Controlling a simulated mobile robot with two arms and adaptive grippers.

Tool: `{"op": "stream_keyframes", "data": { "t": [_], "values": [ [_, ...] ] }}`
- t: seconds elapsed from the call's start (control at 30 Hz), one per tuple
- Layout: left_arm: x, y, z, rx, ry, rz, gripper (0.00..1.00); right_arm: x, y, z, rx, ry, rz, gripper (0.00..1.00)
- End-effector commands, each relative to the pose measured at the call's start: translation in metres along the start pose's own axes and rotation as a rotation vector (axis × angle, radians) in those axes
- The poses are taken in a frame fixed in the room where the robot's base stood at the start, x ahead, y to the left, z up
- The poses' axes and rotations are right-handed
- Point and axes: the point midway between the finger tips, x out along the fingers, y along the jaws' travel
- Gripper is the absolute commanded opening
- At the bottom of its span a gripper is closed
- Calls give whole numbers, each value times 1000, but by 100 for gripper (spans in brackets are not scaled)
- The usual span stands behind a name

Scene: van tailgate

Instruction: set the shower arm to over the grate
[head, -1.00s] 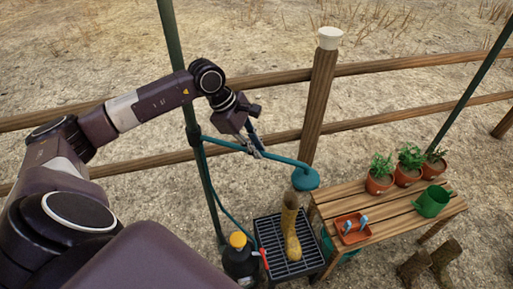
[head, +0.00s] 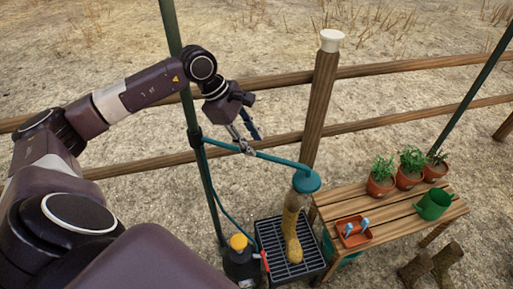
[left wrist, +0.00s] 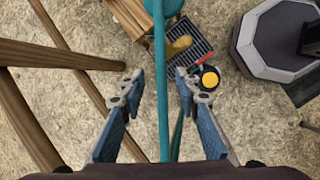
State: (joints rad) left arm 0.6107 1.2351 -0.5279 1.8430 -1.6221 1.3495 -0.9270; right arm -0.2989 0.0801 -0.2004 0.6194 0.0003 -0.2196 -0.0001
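The teal shower arm (head: 273,157) reaches right from a green post and ends in a round shower head (head: 306,181). In the head view the shower head overlaps the top of a yellow boot (head: 292,240) standing on the black grate (head: 262,233). A faint pale patch shows under the head, perhaps water. My left gripper (head: 248,143) is at the arm's middle. In the left wrist view its fingers (left wrist: 157,82) are apart, one each side of the shower arm (left wrist: 163,100), with visible gaps. The grate (left wrist: 200,45) lies below. My right gripper is out of view.
A black container with a yellow cap (head: 238,242) stands left of the grate. A wooden bench (head: 385,212) with potted plants, a green watering can (head: 433,203) and an orange tray (head: 353,231) stands right. A wooden fence (head: 370,67) runs behind.

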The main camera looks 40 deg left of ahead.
Motion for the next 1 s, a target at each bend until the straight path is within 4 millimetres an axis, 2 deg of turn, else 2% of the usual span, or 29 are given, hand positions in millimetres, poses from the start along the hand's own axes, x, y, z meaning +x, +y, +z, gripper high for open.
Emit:
{"op": "stream_keyframes", "data": {
  "t": [0.03,0.2,0.4,0.57,1.0],
  "values": [
    [-13,0,-1,1,3,3,30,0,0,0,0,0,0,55],
    [-48,1,-1,0,2,3,30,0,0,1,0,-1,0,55],
    [-73,0,0,0,0,0,30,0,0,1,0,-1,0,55],
    [-79,0,0,0,1,-1,30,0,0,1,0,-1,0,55],
    [-79,0,0,0,0,-1,30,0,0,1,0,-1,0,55]
  ]
}}
